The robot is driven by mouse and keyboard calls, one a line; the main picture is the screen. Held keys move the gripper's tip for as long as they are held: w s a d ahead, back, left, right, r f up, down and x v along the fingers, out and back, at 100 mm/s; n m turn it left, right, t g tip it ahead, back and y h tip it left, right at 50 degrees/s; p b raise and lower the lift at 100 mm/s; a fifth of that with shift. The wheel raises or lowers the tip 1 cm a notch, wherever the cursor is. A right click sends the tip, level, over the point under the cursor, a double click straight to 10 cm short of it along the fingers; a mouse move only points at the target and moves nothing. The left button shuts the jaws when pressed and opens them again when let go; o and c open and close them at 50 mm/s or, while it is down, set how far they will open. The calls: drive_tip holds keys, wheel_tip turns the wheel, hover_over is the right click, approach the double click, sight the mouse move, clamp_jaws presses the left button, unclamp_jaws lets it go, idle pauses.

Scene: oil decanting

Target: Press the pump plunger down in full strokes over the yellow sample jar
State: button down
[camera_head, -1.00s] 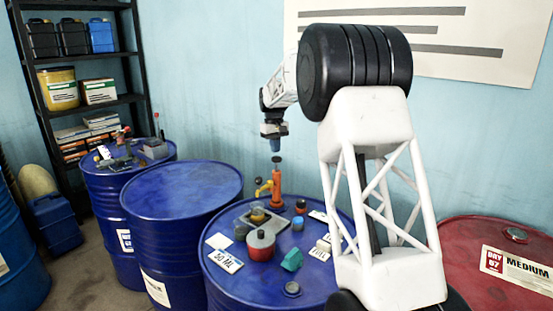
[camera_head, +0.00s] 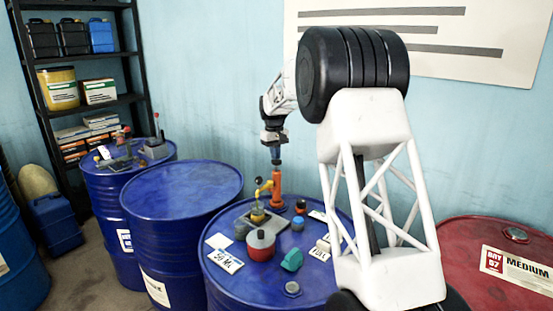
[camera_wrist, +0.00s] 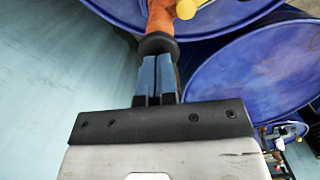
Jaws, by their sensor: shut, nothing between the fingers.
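The orange hand pump (camera_head: 277,188) stands upright at the back of the middle drum's top. Its yellow spout (camera_head: 264,185) points left over the yellow sample jar (camera_head: 257,214). A thin yellow streak shows between spout and jar. My gripper (camera_head: 276,158) is shut and points down on the pump's dark plunger knob (camera_head: 276,163), seemingly touching it. In the wrist view the shut blue fingertips (camera_wrist: 157,58) meet the black knob (camera_wrist: 158,43), with the orange pump body (camera_wrist: 161,17) beyond. The plunger rod is not visible. The jar is not visible in the wrist view.
A bare blue drum (camera_head: 182,187) stands to the left.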

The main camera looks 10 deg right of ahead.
drive_tip(key=shift+f, duration=0.95)
drive_tip(key=w, duration=0.1)
drive_tip(key=w+a+r, duration=0.1)
drive_tip(key=shift+w+a, duration=0.1)
drive_tip(key=shift+w, duration=0.3)
drive_tip(key=shift+r, duration=0.15)
wheel_tip(320, 180, up, 8)
drive_tip(key=shift+w+a+f, duration=0.15)
drive_tip(key=shift+w+f, duration=0.05)
drive_tip(key=shift+w, duration=0.2)
idle(0.9)
